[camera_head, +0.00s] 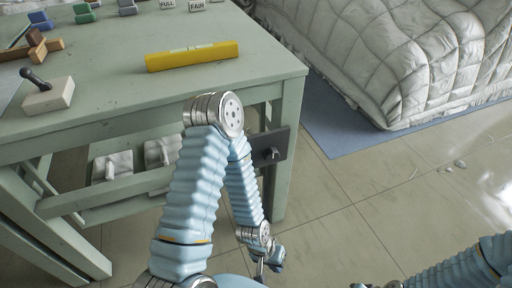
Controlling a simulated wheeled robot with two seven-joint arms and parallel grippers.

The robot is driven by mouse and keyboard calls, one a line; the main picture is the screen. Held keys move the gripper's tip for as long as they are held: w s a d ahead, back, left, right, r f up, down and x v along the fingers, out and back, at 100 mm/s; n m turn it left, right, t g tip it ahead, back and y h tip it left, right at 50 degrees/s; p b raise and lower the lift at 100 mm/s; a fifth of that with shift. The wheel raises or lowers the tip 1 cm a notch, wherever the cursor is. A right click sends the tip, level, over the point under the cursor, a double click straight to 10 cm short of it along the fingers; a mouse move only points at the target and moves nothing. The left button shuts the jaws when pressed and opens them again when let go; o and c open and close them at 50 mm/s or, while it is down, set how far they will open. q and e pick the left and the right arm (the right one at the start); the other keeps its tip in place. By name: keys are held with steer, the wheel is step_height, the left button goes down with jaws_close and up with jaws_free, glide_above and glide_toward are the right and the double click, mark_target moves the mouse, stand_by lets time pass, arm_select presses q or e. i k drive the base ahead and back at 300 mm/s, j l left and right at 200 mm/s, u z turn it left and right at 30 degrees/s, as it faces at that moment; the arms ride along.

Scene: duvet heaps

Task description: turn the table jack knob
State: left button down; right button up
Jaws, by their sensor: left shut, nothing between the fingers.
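A dark plate (281,145) is fixed at the right end of the pale green table, below its top. A small light fitting (271,154) sits on the plate; I cannot tell if it is the jack knob. My left arm reaches across in front of the table and folds down. My left gripper (268,268) is shut and empty, low over the floor and well below the plate, apart from it. My right arm shows at the bottom right edge; its gripper fingers are out of the frame.
The green table (255,88) holds a yellow bar (192,57), a stamp-like block (49,95), wooden pieces (34,46) and small signs. White objects lie on its lower shelf. A quilted white duvet (400,50) stands on a blue mat (345,125). Tiled floor is open between.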

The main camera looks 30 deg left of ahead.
mark_target(271, 155)
steer(key=u, duration=0.95)
